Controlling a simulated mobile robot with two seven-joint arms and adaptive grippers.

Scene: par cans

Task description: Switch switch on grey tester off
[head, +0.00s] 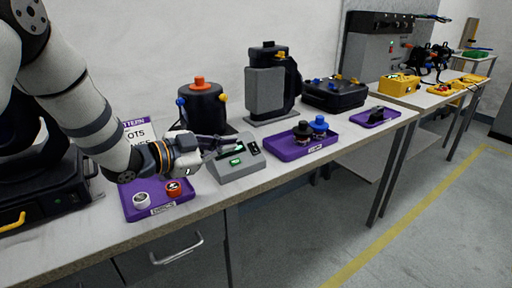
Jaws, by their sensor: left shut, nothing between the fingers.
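The grey tester (239,172) stands on the white bench, a sloped grey box with green lit displays and a dark switch at its upper right. My left gripper (226,140) reaches in from the left, shut and empty, with its dark fingers at the tester's top edge. I cannot tell whether the fingers touch the tester. The gripper hides part of the tester's upper left. The switch position is too small to read. My right gripper is not in view.
Another purple tray (286,154) with black and blue knobs lies to the right. A black canister (203,107) and a grey-black device (270,85) stand behind.

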